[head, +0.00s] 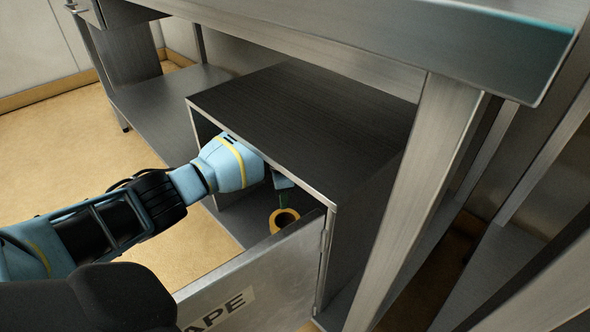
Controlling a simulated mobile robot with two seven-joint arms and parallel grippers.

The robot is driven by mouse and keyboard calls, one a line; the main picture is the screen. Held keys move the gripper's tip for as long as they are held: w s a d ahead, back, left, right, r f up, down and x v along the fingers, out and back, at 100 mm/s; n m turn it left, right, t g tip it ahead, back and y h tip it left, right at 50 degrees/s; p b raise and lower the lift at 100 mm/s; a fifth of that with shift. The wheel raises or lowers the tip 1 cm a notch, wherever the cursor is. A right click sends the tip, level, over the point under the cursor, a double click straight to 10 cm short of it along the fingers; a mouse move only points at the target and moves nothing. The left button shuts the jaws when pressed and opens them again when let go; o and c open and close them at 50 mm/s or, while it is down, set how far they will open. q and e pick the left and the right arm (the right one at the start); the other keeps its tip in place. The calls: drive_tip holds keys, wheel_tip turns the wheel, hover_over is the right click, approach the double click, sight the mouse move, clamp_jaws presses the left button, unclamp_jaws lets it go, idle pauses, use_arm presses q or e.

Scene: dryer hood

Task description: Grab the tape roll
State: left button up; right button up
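A yellow tape roll (274,222) with a dark centre is inside the open cabinet (305,122), on its floor, partly cut off from view by the open door. My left arm comes in from the left and reaches through the cabinet's opening, under its top edge. My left gripper (282,190) is inside, just above the tape roll. The cabinet top hides part of it, and its fingers are too small and dark to show whether they are apart or touching the roll. My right gripper is not in view.
The cabinet door (262,281), with a label ending in "APE", stands open toward me, below the arm. A metal table leg (415,190) stands to the right of the cabinet, and a tabletop (470,50) overhangs it. The tan floor at the left is clear.

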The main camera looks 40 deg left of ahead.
sight(282, 212)
use_arm(q)
drive_tip(key=shift+s+f, duration=0.1)
drive_tip(key=shift+f+b, duration=0.5)
drive_tip(key=shift+f, duration=0.4)
drive_tip(key=shift+f+b, duration=1.45)
drive_tip(key=shift+f, duration=1.45)
clamp_jaws()
